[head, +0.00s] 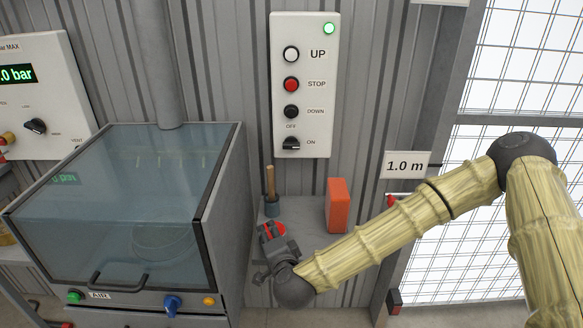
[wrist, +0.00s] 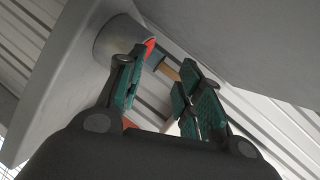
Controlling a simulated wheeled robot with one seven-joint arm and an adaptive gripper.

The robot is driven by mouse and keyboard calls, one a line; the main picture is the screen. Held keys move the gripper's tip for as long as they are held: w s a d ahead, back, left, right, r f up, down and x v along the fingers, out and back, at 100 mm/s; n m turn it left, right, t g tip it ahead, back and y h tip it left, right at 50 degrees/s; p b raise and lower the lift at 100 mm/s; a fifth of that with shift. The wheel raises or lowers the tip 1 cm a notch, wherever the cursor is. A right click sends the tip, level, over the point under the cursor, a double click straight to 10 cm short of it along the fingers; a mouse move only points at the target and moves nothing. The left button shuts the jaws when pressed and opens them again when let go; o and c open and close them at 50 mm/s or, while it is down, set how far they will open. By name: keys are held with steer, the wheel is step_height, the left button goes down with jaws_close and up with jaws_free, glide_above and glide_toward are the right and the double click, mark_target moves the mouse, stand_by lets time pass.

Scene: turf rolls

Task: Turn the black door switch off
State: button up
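The black door switch (head: 291,143) is a small rotary knob at the bottom of a white control panel (head: 305,85) on the corrugated wall. OFF is printed above it and ON to its right. Its handle looks roughly level, toward ON, though it is small. A green lamp is lit at the panel's top right. My gripper (head: 268,250) is well below the panel, over the small shelf, apart from the switch. In the wrist view my gripper's two green-padded fingers (wrist: 160,92) are spread with nothing held between them. The switch is not recognisable in the wrist view.
Beside the switch's column are the UP, STOP and DOWN buttons (head: 291,84). A glass-lidded cabinet (head: 130,200) stands left of my gripper. A wooden-handled tool (head: 271,190) and an orange box (head: 338,205) stand on the shelf. A mesh gate is at right.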

mark_target(291, 147)
steer(key=w+d+r+m+t+h+b, duration=0.1)
steer(key=w+d+r+m+t+h, duration=0.2)
steer(key=r, duration=0.5)
steer(key=w+d+r+m+t+h+b, duration=0.1)
steer(key=w+d+r+m, duration=0.1)
steer(key=w+r+m, duration=0.5)
steer(key=w+n, duration=0.1)
steer(key=w, duration=0.2)
steer(key=w+r+n+p, duration=0.1)
steer(key=w, duration=0.2)
steer(key=w+n, duration=0.1)
steer(key=w, duration=0.2)
steer(key=shift+w+a+r+p, duration=0.1)
steer(key=shift+w+r+p, duration=0.15)
steer(key=shift+p, duration=0.15)
jaws_close()
